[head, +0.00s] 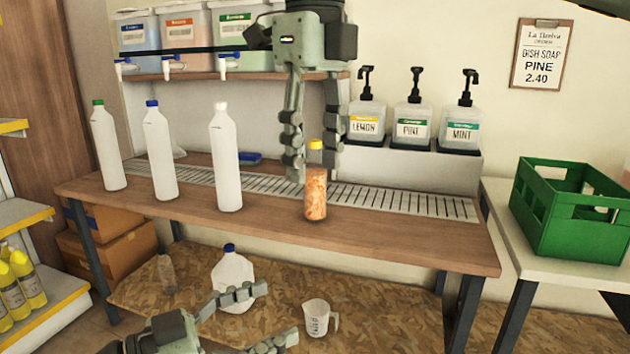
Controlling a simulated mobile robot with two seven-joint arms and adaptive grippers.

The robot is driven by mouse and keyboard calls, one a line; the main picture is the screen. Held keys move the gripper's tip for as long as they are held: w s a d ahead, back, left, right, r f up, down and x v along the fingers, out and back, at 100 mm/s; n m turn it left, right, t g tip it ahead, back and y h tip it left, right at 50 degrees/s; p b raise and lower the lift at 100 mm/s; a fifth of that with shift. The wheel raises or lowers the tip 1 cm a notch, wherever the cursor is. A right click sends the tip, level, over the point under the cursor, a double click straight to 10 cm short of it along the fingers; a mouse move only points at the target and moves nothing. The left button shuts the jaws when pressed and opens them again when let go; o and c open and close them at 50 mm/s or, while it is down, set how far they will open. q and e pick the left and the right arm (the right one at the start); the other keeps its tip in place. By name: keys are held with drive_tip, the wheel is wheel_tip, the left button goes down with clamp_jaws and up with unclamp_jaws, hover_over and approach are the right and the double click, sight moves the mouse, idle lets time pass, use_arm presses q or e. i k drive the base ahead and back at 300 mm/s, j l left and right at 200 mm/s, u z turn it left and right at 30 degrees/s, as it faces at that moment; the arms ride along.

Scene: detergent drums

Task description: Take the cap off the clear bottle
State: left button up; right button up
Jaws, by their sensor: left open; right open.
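A see-through bottle with a yellow cap (315,145) and mottled orange showing in its body (316,196) stands upright on the wooden bench (400,240). My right gripper (311,168) points down from above, open, with its fingers at the height of the cap and upper bottle. In the picture the cap lies between the two fingers; I cannot tell whether either touches it. My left gripper (270,314) is open and empty, low in front of the bench. Another clear bottle (166,273), with no cap that I can make out, stands on the lower board.
White bottles with green (109,150), blue (160,155) and white (225,160) caps stand left on the bench. Pump dispensers (413,125) stand behind. A white jug (233,280) and a measuring cup (317,318) are below. A green crate (560,215) is right. The bench's right front is clear.

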sight(315, 188)
drive_tip(key=i, duration=1.4)
